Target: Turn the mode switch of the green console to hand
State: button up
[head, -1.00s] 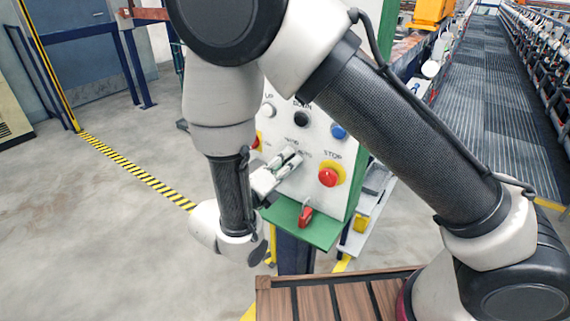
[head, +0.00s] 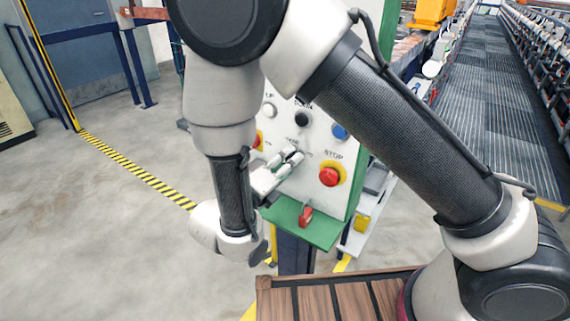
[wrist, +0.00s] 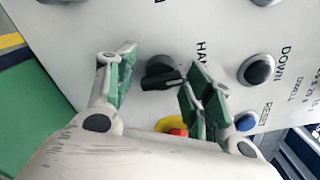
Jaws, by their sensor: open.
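The green console (head: 303,231) has a white front panel with a green shelf below. Its black mode switch (wrist: 160,72) shows in the wrist view, with a lettered label starting "HA" (wrist: 203,50) beside it. In the head view I cannot make out the switch clearly behind the fingers. My gripper (head: 292,157) is open at the panel. In the wrist view my gripper (wrist: 160,88) has its fingers either side of the switch, which lies nearer the right finger. The bar of the switch points toward that finger; I cannot tell whether they touch.
A red stop button (head: 329,176) on a yellow collar sits right of the gripper. Blue (head: 340,131) and black (head: 302,119) buttons are above. A red-handled thing (head: 306,215) hangs at the shelf. A slatted wooden surface (head: 325,292) lies in front; open floor is at left.

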jog(key=v, duration=1.2)
